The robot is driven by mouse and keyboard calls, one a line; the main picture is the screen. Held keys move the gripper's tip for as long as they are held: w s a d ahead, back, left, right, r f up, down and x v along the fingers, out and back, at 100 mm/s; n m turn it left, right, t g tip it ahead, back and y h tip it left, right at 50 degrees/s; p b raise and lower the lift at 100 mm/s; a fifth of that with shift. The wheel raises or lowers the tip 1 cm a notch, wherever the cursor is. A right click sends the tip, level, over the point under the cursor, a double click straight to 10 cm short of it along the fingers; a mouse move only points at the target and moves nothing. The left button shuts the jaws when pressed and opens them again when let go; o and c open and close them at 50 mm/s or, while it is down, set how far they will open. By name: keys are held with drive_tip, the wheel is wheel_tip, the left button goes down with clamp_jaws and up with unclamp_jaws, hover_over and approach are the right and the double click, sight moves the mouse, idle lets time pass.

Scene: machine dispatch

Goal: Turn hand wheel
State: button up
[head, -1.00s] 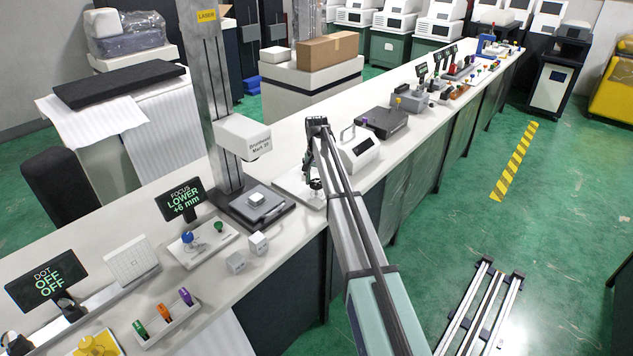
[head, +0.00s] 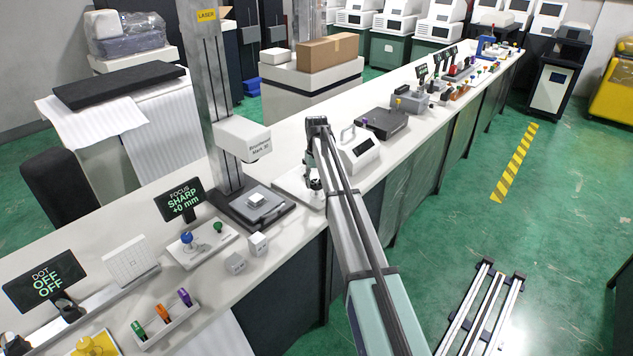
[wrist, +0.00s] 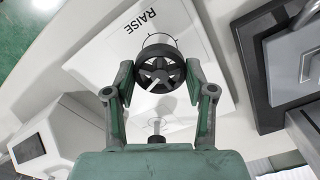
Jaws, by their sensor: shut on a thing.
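The hand wheel (wrist: 160,50) is a dark spoked ring with a pale bar across it, on a white plate marked RAISE (wrist: 150,20) in the wrist view. My gripper (wrist: 160,75) is shut on the wheel, with one green-grey finger at each side of its rim. In the head view my gripper (head: 314,185) reaches down to the white plate (head: 290,182) on the bench; my arm hides most of the wheel there. The focus display (head: 180,200) reads SHARP +0 mm. The laser head (head: 243,138) hangs on its column above a small white block (head: 256,199).
A white device with a handle (head: 360,150) stands close to the right of my gripper. The black laser base (head: 232,212) is close on the left.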

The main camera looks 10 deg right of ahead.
sight(317, 182)
drive_tip(key=shift+f, duration=0.1)
idle(0.3)
drive_tip(key=o, duration=1.2)
drive_tip(key=shift+c, duration=0.2)
wheel_tip(317, 182, up, 12)
